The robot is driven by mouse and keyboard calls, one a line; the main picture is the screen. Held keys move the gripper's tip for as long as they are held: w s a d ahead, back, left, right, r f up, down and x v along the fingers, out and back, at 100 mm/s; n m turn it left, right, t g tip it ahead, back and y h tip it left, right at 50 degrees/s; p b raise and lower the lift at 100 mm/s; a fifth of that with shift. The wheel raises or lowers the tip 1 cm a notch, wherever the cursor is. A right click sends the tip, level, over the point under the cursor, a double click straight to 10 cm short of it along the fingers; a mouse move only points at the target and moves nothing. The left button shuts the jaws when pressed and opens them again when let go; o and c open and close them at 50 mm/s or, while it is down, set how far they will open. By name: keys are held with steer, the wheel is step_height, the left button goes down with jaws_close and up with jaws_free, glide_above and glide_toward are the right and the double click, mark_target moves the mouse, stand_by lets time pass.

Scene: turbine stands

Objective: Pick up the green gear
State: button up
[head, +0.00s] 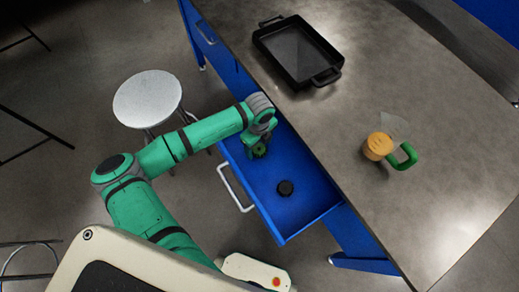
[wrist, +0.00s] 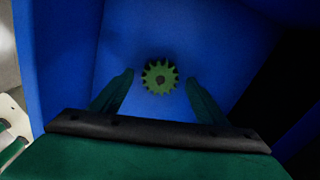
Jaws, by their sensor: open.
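The green gear (wrist: 160,77) lies on the blue floor of the open drawer, seen from above in the wrist view with its dark centre hole. In the head view the gear (head: 259,150) shows in part just below my gripper, near the drawer's back left. My gripper (wrist: 160,85) is open, with one green finger to each side of the gear in the wrist view. Nothing is between the fingers that I can see being touched; the exact height above the gear cannot be told. In the head view my gripper (head: 262,138) reaches into the drawer, its fingers partly hidden.
On the grey table (head: 400,215) are a black tray (head: 329,77) and an orange object with a green handle (head: 377,147). A round stool (head: 147,98) stands left.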

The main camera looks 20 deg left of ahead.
mark_target(259, 149)
steer(key=shift+f, duration=0.55)
steer(key=c, duration=1.6)
steer(key=shift+r, duration=0.1)
steer(key=shift+r, duration=0.1)
step_height(259, 149, up, 10)
steer(key=shift+f, duration=0.1)
